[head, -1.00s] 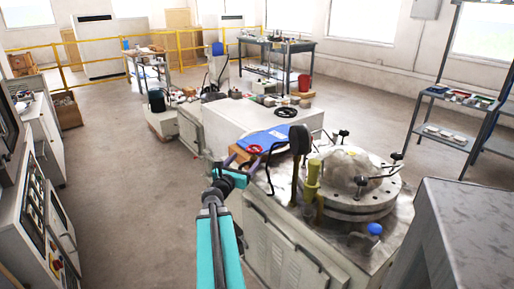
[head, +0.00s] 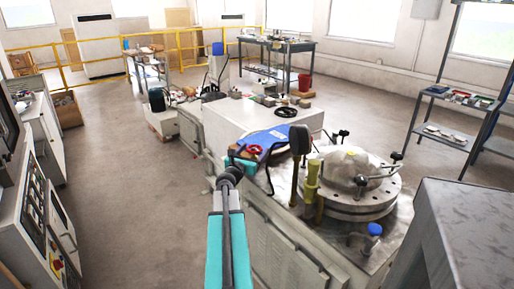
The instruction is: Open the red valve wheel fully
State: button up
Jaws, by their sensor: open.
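The red valve wheel (head: 254,149) is a small red ring near the middle of the head view, beside a blue sheet on the machine bench. My gripper (head: 247,153) is at the end of the teal and dark arm that reaches up from the bottom. Its jaws are open, with the red wheel seen between or just beyond the fingertips. The gripper is small in the picture, and I cannot tell whether it touches the wheel. The wheel's lower part and its mount are hidden by the gripper.
A dark upright lever (head: 297,150) and a yellow post (head: 312,180) stand close to the right of my gripper. The round machine plate (head: 345,208) is farther right. A control cabinet (head: 45,215) stands at left, with open floor (head: 130,170) between.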

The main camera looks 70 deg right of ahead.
aim_at(257, 146)
jog(key=shift+s+d, duration=0.1)
jog(key=shift+d, duration=2.2)
jog(key=c, duration=1)
